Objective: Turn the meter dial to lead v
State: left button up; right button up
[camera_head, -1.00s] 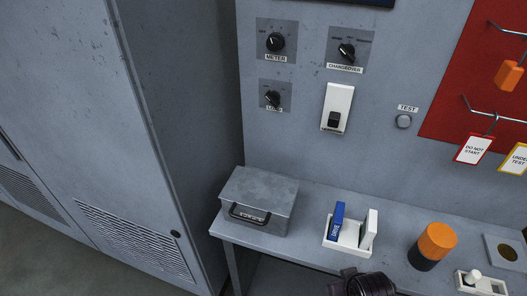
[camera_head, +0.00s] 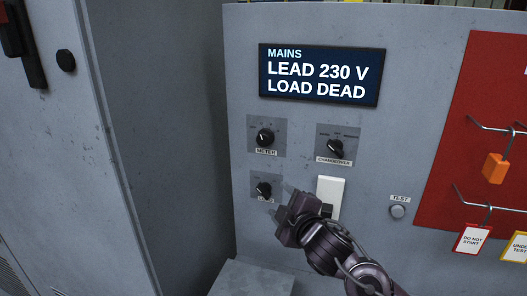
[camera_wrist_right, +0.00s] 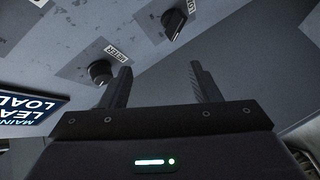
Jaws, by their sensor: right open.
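The meter dial (camera_head: 265,137) is a round black knob on a grey plate, upper left on the panel, with a METER label below it. It also shows in the right wrist view (camera_wrist_right: 100,72), left of the fingers. My right gripper (camera_head: 279,199) is open and empty in front of the panel, below and right of the meter dial, close beside the load dial (camera_head: 263,189). Its two fingers stand apart in the wrist view (camera_wrist_right: 160,68). The meter dial's exact pointer setting is too small to read. My left gripper is out of view.
The display (camera_head: 320,76) reads MAINS, LEAD 230 V, LOAD DEAD. The changeover dial (camera_head: 335,147) is right of the meter dial. A white switch (camera_head: 330,187) is partly behind my right arm. The test button (camera_head: 397,211) and a red tag board (camera_head: 480,110) are further right.

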aim_at(263, 141)
jog(key=w+r+n+t+y, duration=0.1)
jog(key=w+r+n+y, duration=0.25)
jog(key=r+n, duration=0.45)
jog(key=w+a+p, duration=0.1)
jog(key=w, duration=0.1)
jog(key=w+a+r+m+p, duration=0.1)
jog(key=w, duration=0.1)
jog(key=w+a+r+m+h+p, duration=0.1)
jog(key=w+p, duration=0.1)
jog(key=shift+w+a+r, duration=0.2)
jog(key=shift+a+r, duration=0.05)
jog(key=shift+w+a+f, duration=0.1)
jog(key=shift+w+a, duration=0.05)
jog(key=shift+w, duration=0.25)
